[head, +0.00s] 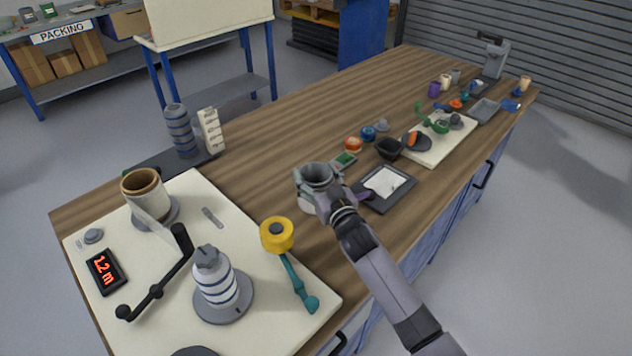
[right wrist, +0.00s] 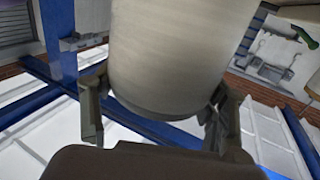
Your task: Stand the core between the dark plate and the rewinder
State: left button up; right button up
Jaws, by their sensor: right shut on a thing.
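The core, a pale grey hollow cylinder with an open top (head: 311,186), is upright in the head view, between the dark plate (head: 402,192) and the rewinder (head: 153,253). My right gripper (head: 333,196) is shut on its side; its fingers partly hide it. In the right wrist view the core (right wrist: 180,55) fills the middle between the two fingers. I cannot tell whether its base touches the wood. The dark plate carries a white sheet. The rewinder is a cream board with a crank, a striped roll and a brown-rimmed roll. My left gripper is not in view.
A small green-topped block (head: 344,160), orange and blue rolls and a black bowl (head: 389,148) stand behind the dark plate. Bare wood (head: 262,175) lies behind and left of the core.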

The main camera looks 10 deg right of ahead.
jog(key=shift+f, duration=0.95)
jog(key=shift+f, duration=0.15)
jog(key=o, duration=1.4)
jog(key=shift+c, duration=0.2)
